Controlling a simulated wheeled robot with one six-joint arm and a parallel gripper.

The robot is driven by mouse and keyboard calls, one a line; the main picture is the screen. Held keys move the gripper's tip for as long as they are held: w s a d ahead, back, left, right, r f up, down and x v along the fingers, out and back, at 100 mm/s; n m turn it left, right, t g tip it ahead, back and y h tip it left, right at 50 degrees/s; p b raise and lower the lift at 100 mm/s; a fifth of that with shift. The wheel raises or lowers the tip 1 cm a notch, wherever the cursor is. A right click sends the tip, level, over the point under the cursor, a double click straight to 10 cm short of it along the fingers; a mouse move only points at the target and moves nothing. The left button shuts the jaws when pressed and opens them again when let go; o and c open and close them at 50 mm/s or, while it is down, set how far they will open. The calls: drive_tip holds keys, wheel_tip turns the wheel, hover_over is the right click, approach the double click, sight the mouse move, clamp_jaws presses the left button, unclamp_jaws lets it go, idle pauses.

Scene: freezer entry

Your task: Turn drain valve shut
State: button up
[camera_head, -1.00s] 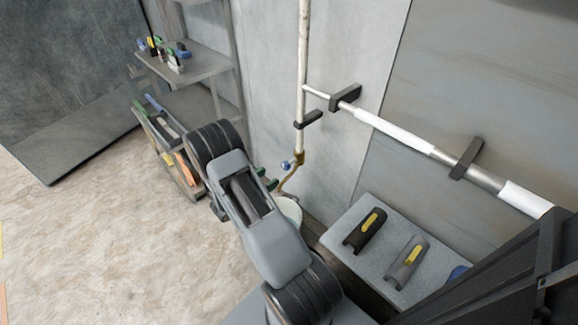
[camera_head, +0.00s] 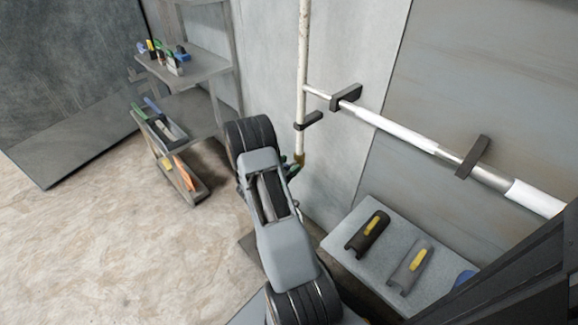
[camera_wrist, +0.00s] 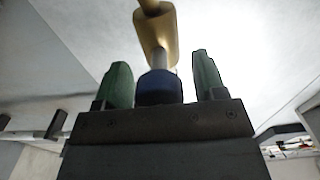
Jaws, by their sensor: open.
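The drain valve shows in the wrist view as a brass body (camera_wrist: 156,38) with a short metal stem and a blue knob (camera_wrist: 159,87). My gripper (camera_wrist: 160,84) is open, its two green fingers on either side of the knob with a gap on both sides. How deep the knob sits between them is hard to tell. In the head view, my arm hides the knob. A bit of brass (camera_head: 299,160) shows at the foot of the white vertical pipe (camera_head: 303,75), beside a green part of my gripper (camera_head: 293,168).
A grey bench (camera_head: 349,213) at the right holds a dark and a grey half-shell piece with yellow labels. A horizontal pipe (camera_head: 405,140) with black brackets runs along the wall. A shelf unit (camera_head: 205,66) with tools stands at the left. The floor at the left is clear.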

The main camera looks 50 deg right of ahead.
drive_tip(key=c, duration=0.9)
drive_tip(key=n+p, duration=0.2)
drive_tip(key=n, duration=0.1)
drive_tip(key=shift+r+p, duration=0.15)
drive_tip(key=shift+p, duration=0.15)
drive_tip(key=n+p, duration=0.3)
drive_tip(key=n, duration=0.3)
drive_tip(key=shift+w+p, duration=0.1)
drive_tip(key=shift+p, duration=0.3)
drive_tip(key=n, duration=0.1)
drive_tip(key=n+p, duration=0.1)
drive_tip(key=n, duration=0.2)
drive_tip(key=shift+f+n+p, duration=0.3)
drive_tip(key=shift+n+p, duration=0.1)
drive_tip(key=shift+f+n+p, duration=0.15)
drive_tip(key=shift+n+p, duration=0.4)
drive_tip(key=shift+n, duration=1.45)
